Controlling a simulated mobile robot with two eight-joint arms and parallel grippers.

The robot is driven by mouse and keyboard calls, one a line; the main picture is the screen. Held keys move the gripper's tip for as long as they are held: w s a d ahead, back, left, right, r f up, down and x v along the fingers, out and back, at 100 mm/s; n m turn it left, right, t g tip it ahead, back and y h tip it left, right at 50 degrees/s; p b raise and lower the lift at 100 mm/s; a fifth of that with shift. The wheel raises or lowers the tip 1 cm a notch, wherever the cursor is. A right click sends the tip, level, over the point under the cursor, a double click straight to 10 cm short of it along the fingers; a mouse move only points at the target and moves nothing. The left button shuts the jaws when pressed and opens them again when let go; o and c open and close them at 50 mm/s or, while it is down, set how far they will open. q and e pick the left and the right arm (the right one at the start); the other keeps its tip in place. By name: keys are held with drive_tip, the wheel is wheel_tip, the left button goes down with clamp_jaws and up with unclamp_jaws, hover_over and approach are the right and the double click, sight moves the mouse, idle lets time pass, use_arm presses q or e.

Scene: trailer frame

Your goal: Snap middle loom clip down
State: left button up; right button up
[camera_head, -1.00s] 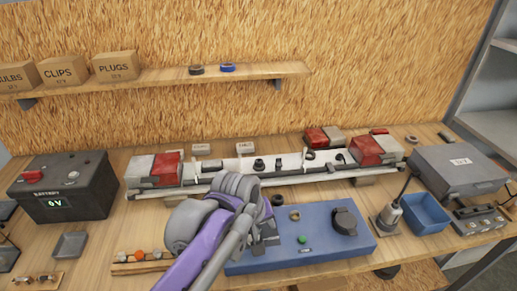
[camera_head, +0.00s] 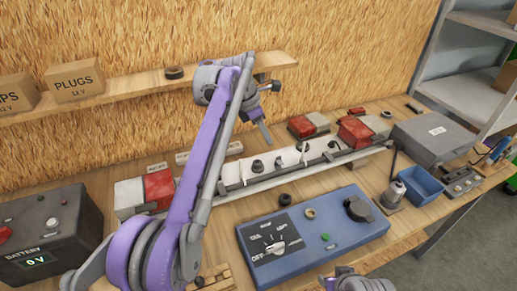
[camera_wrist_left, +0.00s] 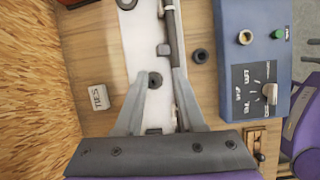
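The white trailer frame (camera_head: 288,158) lies along the back of the bench, with red-and-white lamp blocks at its ends. Dark fittings stand along it, including one round black fitting (camera_head: 257,166). Which one is the middle loom clip I cannot tell. My left gripper (camera_head: 264,118) hangs above the frame, its fingers pointing down. In the left wrist view its two fingers (camera_wrist_left: 160,88) are apart. A round black fitting (camera_wrist_left: 155,79) shows between them, below. A dark loom (camera_wrist_left: 175,40) runs beside the right finger. Part of my right gripper (camera_head: 352,284) shows at the bottom edge; its fingertips are unclear.
A blue tester panel (camera_head: 335,245) lies in front of the frame. The battery (camera_head: 45,238) stands at left, a grey case (camera_head: 432,142) and blue bin (camera_head: 420,184) at right. A shelf (camera_head: 130,95) runs along the wall behind my left arm.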

use_arm(q)
drive_tip(key=b, duration=0.1)
approach(279, 163)
drive_tip(key=shift+n, duration=0.3)
drive_tip(key=w+f, duration=0.1)
drive_tip(key=f, duration=0.1)
drive_tip(key=d+f, duration=0.1)
drive_tip(key=f, duration=0.1)
drive_tip(key=w+d+f, duration=0.1)
drive_tip(key=shift+w+d+f, duration=0.25)
drive_tip(key=shift+w+f, duration=0.1)
drive_tip(key=shift+f, duration=0.05)
clamp_jaws()
